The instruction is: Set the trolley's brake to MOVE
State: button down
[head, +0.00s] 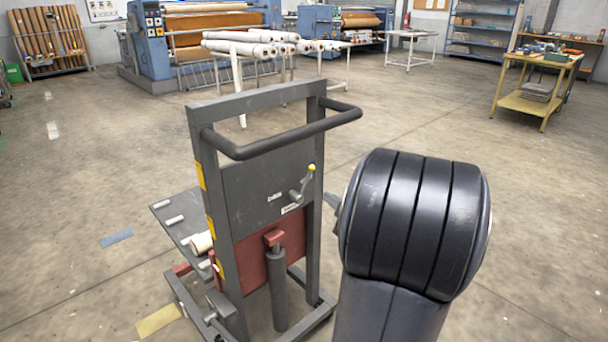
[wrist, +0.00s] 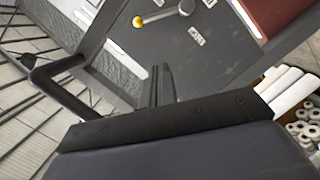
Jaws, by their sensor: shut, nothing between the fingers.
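The grey trolley (head: 258,165) stands upright in the head view, with its bar handle (head: 290,135) towards me. On its back panel is a brake lever (head: 301,188) with a yellow knob (head: 312,167), pointing up and slightly right from its pivot. Two small white labels (head: 274,197) sit left of and below the pivot; their words are too small to read. The wrist view shows the lever (wrist: 163,14), yellow knob (wrist: 137,21) and labels (wrist: 197,36). My gripper (wrist: 160,70) is shut and empty, apart from the lever. My arm mostly hides it in the head view.
The trolley's handle also shows at the left of the wrist view (wrist: 50,83). White rolls on a stand (head: 262,45), blue machines (head: 150,45) and a yellow cart (head: 530,100) stand farther back. Floor around the trolley is open.

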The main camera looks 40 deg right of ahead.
jog(key=b, duration=0.2)
send_near(308, 177)
jog(key=w+a, duration=0.3)
jog(key=w, duration=0.2)
jog(key=shift+w+d+f, duration=0.15)
jog(key=shift+w+d, duration=0.3)
jog(key=shift+d, duration=0.2)
jog(key=shift+w+d+f, duration=0.2)
jog(key=shift+w+d, duration=0.2)
jog(key=shift+d, duration=0.2)
jog(key=shift+d+r, duration=0.1)
jog(key=shift+w+d+m+p, duration=0.15)
jog(key=shift+d+m+p, duration=0.3)
jog(key=shift+p, duration=0.7)
jog(key=shift+w+d+f+m+p, duration=0.1)
jog(key=shift+d+f+m+p, duration=0.2)
jog(key=shift+f+m+p, duration=0.45)
jog(key=shift+r, duration=0.25)
